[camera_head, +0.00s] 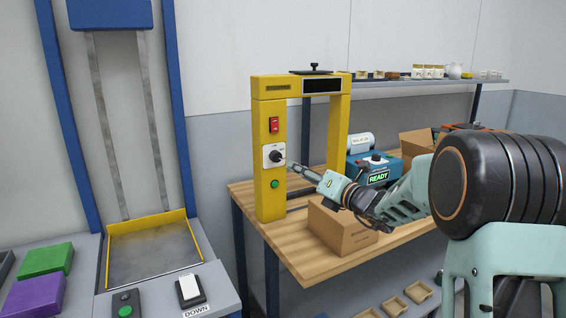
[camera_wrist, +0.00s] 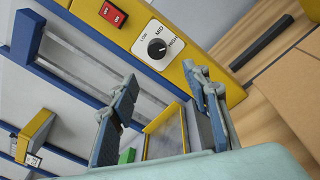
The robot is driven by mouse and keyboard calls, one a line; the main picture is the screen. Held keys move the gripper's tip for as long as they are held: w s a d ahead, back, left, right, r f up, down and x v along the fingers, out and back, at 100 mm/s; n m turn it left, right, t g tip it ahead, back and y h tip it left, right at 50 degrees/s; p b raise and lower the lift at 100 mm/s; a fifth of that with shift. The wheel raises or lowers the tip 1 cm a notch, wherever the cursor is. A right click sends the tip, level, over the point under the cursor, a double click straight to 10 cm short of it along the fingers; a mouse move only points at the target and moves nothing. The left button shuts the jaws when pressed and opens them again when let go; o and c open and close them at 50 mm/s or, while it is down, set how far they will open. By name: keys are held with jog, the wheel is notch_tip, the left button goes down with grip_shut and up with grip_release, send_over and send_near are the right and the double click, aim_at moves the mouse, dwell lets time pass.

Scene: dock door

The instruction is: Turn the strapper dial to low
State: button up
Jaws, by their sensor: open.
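The strapper (camera_head: 271,110) is a yellow frame standing on the wooden bench. Its dial (camera_head: 277,156) is a black knob on a white plate on the front post. In the wrist view the dial (camera_wrist: 157,48) shows LOW, MID and HIGH labels around it. Its pointer seems to face toward HIGH, but the mark is small. My gripper (camera_head: 292,164) is just right of the dial in the head view. In the wrist view my gripper (camera_wrist: 160,74) is open and empty, with the dial beyond the gap between its fingertips. No contact shows.
A red switch (camera_head: 274,125) sits above the dial and a green button (camera_head: 275,184) below it. A cardboard box (camera_head: 340,229) stands on the bench under my arm. A teal device (camera_head: 371,167) reading READY stands behind. A blue-framed lift (camera_head: 150,228) is left.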

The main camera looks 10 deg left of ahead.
aim_at(278, 158)
jog(key=x, duration=0.7)
jog(key=p+x, duration=0.1)
jog(key=x, duration=0.3)
jog(key=shift+w+r, duration=0.1)
jog(key=shift+r, duration=0.3)
jog(key=c, duration=1.2)
jog(key=shift+o, duration=0.2)
